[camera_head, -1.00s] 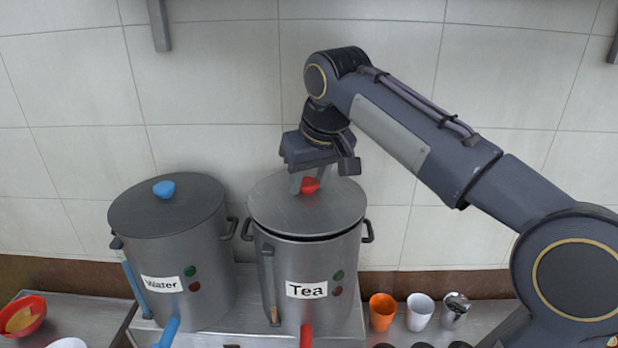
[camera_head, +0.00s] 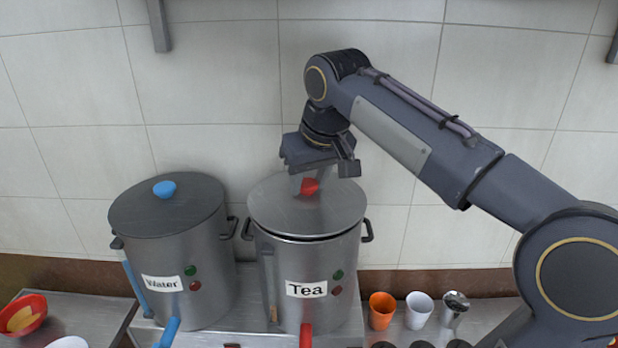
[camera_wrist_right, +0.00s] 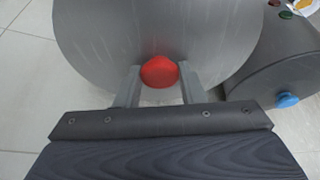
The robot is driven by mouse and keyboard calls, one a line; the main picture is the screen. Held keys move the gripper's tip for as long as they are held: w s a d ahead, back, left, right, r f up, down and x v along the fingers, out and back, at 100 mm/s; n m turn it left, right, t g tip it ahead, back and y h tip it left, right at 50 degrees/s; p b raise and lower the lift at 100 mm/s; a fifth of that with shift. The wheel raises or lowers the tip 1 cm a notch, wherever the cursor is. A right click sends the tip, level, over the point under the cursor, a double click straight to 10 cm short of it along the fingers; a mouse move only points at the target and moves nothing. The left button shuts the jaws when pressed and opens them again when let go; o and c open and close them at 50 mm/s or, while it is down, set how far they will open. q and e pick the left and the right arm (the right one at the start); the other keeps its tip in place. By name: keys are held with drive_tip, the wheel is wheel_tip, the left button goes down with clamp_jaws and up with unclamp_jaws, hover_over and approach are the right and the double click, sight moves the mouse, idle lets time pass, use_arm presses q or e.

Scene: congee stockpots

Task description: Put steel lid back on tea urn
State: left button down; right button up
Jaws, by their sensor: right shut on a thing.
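The steel lid (camera_head: 275,208) with its red knob (camera_head: 309,187) lies over the mouth of the tea urn (camera_head: 318,262), which bears a "Tea" label and a red tap. A thin dark gap shows under the lid's front edge; I cannot tell whether it is fully seated. My right gripper (camera_head: 309,184) is above the lid, shut on the red knob. In the right wrist view the knob (camera_wrist_right: 160,72) sits between the two fingers, with the lid's grey disc (camera_wrist_right: 100,40) beyond. My left gripper is not in view.
The water urn (camera_head: 170,250), with its lid and blue knob on, stands close to the left. An orange cup (camera_head: 381,311), a white cup (camera_head: 419,310) and a metal cup (camera_head: 455,308) stand to the right. A red bowl (camera_head: 24,325) is at far left. The tiled wall is behind.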

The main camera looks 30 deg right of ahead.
drive_tip(key=shift+f, duration=0.35)
idle(0.3)
drive_tip(key=o, duration=1.2)
drive_tip(key=shift+o, duration=0.2)
drive_tip(key=o, duration=0.4)
drive_tip(key=shift+r+p, duration=0.85)
drive_tip(key=shift+r, duration=2.15)
